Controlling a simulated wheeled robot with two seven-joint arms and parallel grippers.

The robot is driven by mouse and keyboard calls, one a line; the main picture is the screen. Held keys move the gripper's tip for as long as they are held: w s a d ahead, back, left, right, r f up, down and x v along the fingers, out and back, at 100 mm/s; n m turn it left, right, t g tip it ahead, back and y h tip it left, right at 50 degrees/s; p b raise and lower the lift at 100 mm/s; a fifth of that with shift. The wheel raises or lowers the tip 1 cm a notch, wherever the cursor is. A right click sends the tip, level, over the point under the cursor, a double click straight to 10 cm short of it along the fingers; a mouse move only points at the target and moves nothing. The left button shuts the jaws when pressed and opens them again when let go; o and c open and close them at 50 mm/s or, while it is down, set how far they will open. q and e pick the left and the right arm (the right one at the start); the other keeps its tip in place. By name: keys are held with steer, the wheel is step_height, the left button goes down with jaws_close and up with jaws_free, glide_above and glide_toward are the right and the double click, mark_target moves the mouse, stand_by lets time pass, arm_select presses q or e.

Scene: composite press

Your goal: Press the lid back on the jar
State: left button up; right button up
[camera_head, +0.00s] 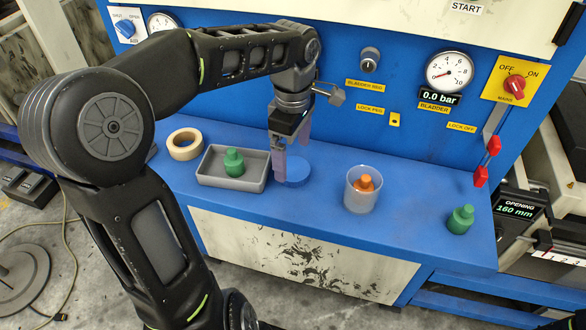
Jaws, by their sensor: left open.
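The jar (351,196) is a clear, whitish open cup standing upright on the blue bench, with an orange knobbed piece (365,184) inside it. A round blue disc, which looks like the lid (297,173), lies on the bench to the left of the jar, apart from it. My left gripper (290,158) points down right at the lid, fingers open. One finger is at the lid's left edge and the other is behind it; whether they touch it I cannot tell. My right gripper is not in view.
A grey tray (216,180) holding a green knobbed piece (234,162) is close left of the gripper. Another green piece (460,220) stands at the bench's right end. The press panel (400,65) rises behind. Bench between jar and right green piece is clear.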

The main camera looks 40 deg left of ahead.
mark_target(293, 168)
arm_select(q)
steer(key=shift+f+p, duration=0.35)
steer(key=shift+f, duration=1.55)
steer(key=c, duration=1.4)
